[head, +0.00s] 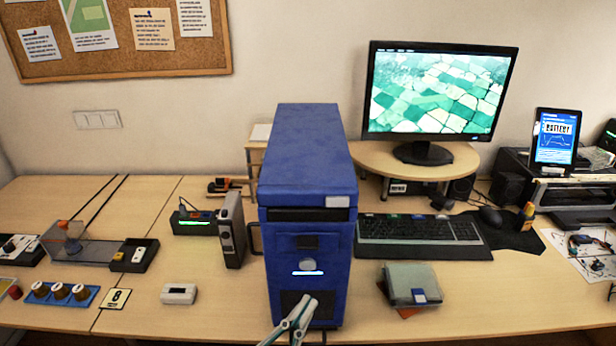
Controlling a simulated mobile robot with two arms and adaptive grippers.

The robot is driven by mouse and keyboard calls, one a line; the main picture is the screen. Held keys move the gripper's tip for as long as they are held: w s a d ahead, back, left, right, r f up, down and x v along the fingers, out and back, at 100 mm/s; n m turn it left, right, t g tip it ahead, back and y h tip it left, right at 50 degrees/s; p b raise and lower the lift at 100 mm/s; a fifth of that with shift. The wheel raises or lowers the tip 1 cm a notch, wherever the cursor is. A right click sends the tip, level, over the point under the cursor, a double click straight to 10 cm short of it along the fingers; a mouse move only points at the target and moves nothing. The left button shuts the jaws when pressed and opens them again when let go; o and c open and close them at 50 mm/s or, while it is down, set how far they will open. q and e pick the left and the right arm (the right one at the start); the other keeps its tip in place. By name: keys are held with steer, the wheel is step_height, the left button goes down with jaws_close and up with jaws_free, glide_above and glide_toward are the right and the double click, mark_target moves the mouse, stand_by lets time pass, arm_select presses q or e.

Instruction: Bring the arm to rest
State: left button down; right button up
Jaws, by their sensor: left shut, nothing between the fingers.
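My left gripper (310,300) shows at the bottom middle of the head view, its slim grey-green fingers shut with nothing between them. It is in front of the lower front face of the blue computer tower (308,160); I cannot tell whether it touches the tower. My right gripper is not in view. At the far right, a white sheet (564,256) lies on the desk with small wired electronic parts (588,245) on it.
The desk is crowded. A monitor (438,90) on a round stand, a keyboard (420,230) and a grey-blue box (412,285) are right of the tower. A grey device (232,228), a white block (179,294) and a knob panel (62,293) are left.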

arm_select(q)
steer(key=a+f+n+g+y, duration=0.3)
steer(key=a+f+g+y, duration=0.15)
steer(key=f, duration=0.25)
steer(key=a+f+n+g+y, duration=0.2)
steer(key=a+f+g+y, duration=0.15)
steer(key=f+y, duration=0.35)
steer(key=s+a+f+n+g+y, duration=0.1)
steer(key=s+a+f+n+g, duration=0.1)
steer(key=s+a+f+g, duration=0.5)
steer(key=s+a+f+n+y, duration=0.15)
steer(key=s+a, duration=0.35)
steer(key=s, duration=0.5)
step_height(320, 180, down, 24)
steer(key=s+r+g, duration=0.1)
steer(key=s+a+f+g, duration=0.1)
steer(key=s+a+f, duration=0.2)
steer(key=s+f, duration=1.5)
steer(key=shift+m+g+y, duration=0.3)
steer(key=shift+m, duration=0.05)
